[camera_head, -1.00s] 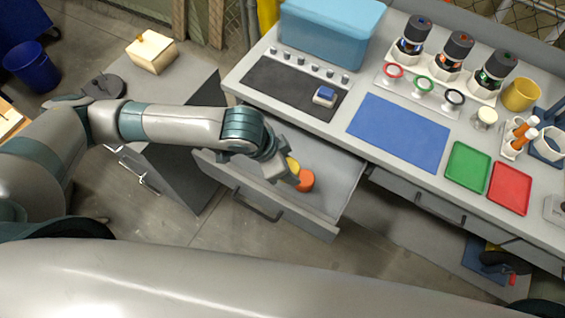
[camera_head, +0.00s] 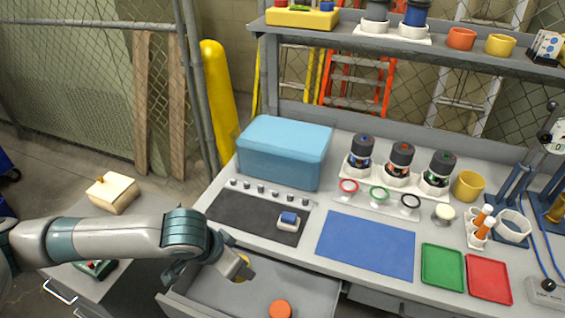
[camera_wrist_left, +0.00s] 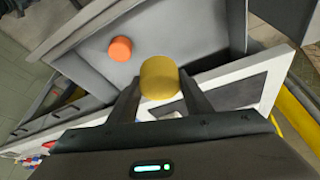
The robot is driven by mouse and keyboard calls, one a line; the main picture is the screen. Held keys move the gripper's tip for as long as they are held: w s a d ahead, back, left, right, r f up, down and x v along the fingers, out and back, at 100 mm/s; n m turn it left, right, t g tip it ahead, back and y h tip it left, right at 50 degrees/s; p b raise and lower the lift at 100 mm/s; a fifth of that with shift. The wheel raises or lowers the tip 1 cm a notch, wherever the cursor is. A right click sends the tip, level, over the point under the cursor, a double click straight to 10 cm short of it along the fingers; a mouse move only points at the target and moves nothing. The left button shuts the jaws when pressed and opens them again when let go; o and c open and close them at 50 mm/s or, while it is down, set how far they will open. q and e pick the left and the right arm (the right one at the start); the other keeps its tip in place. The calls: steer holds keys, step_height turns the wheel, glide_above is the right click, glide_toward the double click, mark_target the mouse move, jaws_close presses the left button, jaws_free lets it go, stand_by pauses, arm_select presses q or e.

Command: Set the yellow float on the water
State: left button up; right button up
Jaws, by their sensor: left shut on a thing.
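The yellow float (camera_wrist_left: 160,78) is a short yellow cylinder held between the two fingers of my left gripper (camera_head: 244,270). In the head view only a sliver of the float (camera_head: 242,263) shows beside the fingers. My left gripper is above the open drawer (camera_head: 215,290). An orange float (camera_head: 281,309) lies on the drawer floor, apart from the gripper; it also shows in the wrist view (camera_wrist_left: 120,49). The blue water tank (camera_head: 285,152) stands at the back left of the bench, beyond the gripper. My right gripper is not in view.
A dark panel with several knobs (camera_head: 255,212) lies between drawer and tank, with a small blue-and-white block (camera_head: 288,221) on it. A blue mat (camera_head: 366,246) is to its right. Several thruster units (camera_head: 400,162) stand right of the tank. A shelf (camera_head: 430,48) hangs above.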

arm_select(q)
steer(key=w+a+r+n+y, duration=0.1)
steer(key=w+a+r+n, duration=0.2)
steer(key=r, duration=0.3)
steer(key=w+a+r+n+y+b, duration=0.1)
steer(key=w+a+r+n, duration=0.2)
steer(key=a+r, duration=0.3)
steer(key=shift+r+n+t+y, duration=0.4)
steer(key=shift+r+n, duration=0.25)
steer(key=shift+n, duration=0.15)
steer(key=shift+w, duration=0.1)
